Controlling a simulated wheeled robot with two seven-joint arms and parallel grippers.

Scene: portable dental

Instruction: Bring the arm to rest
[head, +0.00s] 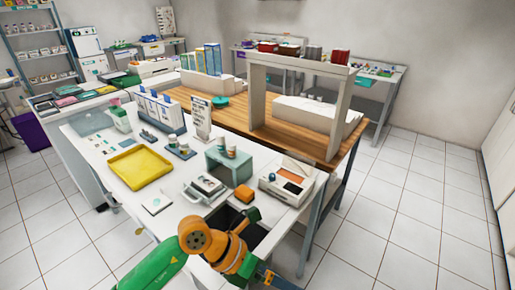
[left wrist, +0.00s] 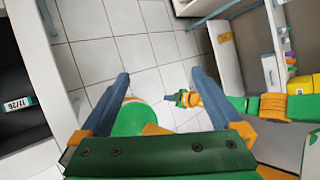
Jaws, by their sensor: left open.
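My left arm comes in at the bottom of the head view, with green and orange links. Its left gripper (head: 272,279) is at the front edge of the white counter (head: 100,150), partly cut off by the frame. In the left wrist view its two blue-grey fingers (left wrist: 161,76) stand wide apart with nothing between them. Tiled floor shows beyond them. A small orange and green part of mine (left wrist: 187,98) with a blue-grey tip shows far beyond the fingers. It looks like my right gripper, too small to read its jaws.
The counter carries a yellow tray (head: 140,166), a teal box stand (head: 229,164), a white device with an orange panel (head: 287,183), an orange block (head: 243,192) and a grey case (head: 207,186). A wooden table (head: 235,122) stands behind. Floor (head: 400,220) at the right is clear.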

